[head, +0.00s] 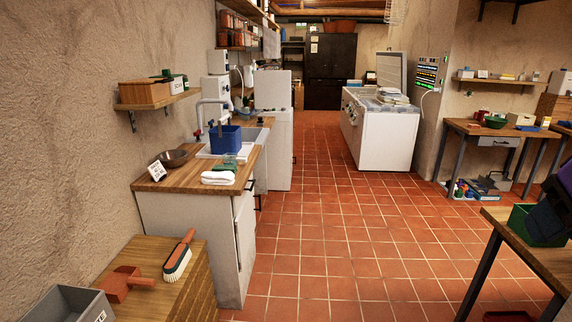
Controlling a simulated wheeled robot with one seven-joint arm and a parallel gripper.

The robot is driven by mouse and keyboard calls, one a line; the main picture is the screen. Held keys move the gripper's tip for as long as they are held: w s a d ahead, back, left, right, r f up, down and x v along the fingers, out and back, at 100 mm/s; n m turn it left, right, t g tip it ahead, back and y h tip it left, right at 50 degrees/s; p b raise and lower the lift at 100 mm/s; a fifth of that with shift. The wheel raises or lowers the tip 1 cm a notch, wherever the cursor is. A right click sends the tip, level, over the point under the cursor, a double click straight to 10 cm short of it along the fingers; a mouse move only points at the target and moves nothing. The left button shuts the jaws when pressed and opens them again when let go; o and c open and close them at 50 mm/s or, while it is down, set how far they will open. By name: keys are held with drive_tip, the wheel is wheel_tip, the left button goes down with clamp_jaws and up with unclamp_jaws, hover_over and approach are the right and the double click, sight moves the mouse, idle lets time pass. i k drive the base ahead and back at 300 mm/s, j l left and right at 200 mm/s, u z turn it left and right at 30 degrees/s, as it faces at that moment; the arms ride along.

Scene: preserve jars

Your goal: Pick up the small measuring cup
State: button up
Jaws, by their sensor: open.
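I cannot make out a small measuring cup for certain in the head view. Several small items on the counters and shelves are too small to tell apart. The wooden counter (185,184) at left holds a dark metal bowl (174,159), a small white sign (157,171), a folded white cloth (217,178) and a blue container (225,139) by the sink. My gripper is not clearly seen in this view.
A wooden block top at lower left holds a grey bin (70,306), a reddish scoop (124,284) and a brush (179,256). A white chest freezer (385,140) stands ahead. A table with a green crate (536,226) is at right. The tiled floor between is clear.

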sight(228, 158)
drive_tip(key=i, duration=1.75)
drive_tip(key=i+u, duration=0.2)
drive_tip(key=i, duration=0.3)
drive_tip(key=i+l+u, duration=0.15)
drive_tip(key=i, duration=0.3)
drive_tip(key=i+l+u, duration=0.2)
drive_tip(key=i, duration=0.3)
drive_tip(key=i+l+u, duration=0.2)
drive_tip(key=i, duration=0.25)
drive_tip(key=l, duration=0.1)
